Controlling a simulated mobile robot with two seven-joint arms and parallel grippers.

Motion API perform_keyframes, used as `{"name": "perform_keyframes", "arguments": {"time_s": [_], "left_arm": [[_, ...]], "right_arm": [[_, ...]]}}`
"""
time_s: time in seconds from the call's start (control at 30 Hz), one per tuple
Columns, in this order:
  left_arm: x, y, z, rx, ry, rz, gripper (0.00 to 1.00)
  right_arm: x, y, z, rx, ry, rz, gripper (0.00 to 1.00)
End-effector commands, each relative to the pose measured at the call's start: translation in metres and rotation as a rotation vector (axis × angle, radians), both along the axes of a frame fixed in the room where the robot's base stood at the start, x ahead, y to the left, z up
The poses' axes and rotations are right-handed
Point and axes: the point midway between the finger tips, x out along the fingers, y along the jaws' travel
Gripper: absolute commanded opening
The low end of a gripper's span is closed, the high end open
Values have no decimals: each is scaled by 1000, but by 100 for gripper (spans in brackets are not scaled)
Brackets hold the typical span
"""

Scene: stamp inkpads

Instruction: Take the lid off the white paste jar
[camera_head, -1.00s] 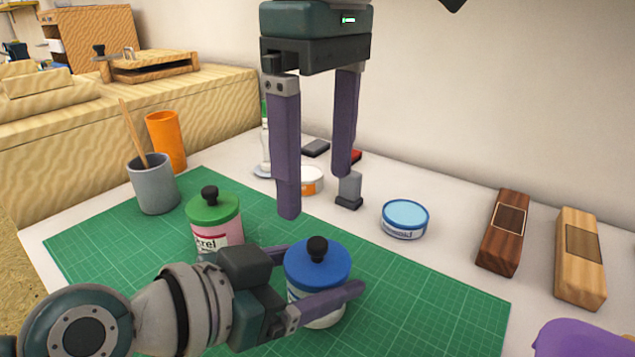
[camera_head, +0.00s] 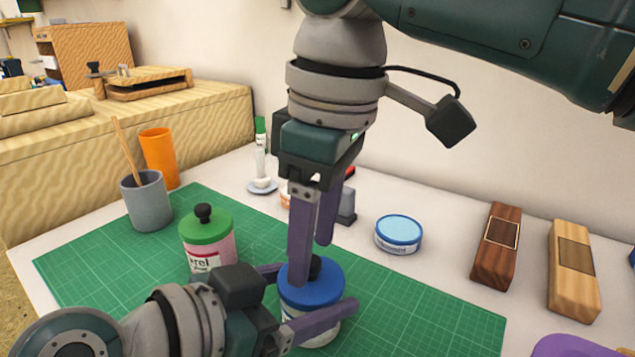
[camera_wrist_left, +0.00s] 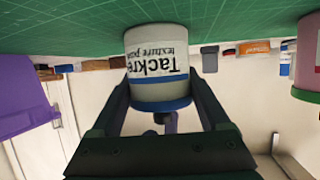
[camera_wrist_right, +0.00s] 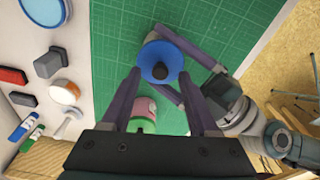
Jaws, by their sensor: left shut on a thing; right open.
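The white paste jar (camera_head: 322,339) stands upright on the green cutting mat, with its blue lid (camera_head: 328,289) and black knob on top. In the left wrist view the jar's labelled body (camera_wrist_left: 157,50) shows between the fingers. My left gripper (camera_head: 312,290) is shut on the jar from the side. My right gripper (camera_head: 313,263) points down over the lid, open, one finger in front of the knob in the head view. In the right wrist view the lid (camera_wrist_right: 150,58) and knob lie between and just beyond the right fingertips (camera_wrist_right: 160,74).
A pink jar with a green lid (camera_head: 206,227) stands close by on the left. A grey cup (camera_head: 147,203) and an orange cup (camera_head: 159,158) are farther left. A light blue tin (camera_head: 398,233) and two wooden blocks (camera_head: 497,243) (camera_head: 575,271) stand right. The mat's right part is clear.

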Motion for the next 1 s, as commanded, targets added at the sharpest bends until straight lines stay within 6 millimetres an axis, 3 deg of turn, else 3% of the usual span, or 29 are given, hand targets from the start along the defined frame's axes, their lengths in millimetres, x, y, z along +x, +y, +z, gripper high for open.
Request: {"name": "perform_keyframes", "arguments": {"time_s": [0.13,0.43,1.0], "left_arm": [[0,0,0,1,1,0,0],[0,0,0,1,1,0,0],[0,0,-1,1,1,0,0]], "right_arm": [[0,1,-11,0,0,1,61],[1,1,-13,0,0,1,61],[1,1,-13,0,-1,0,0]]}}
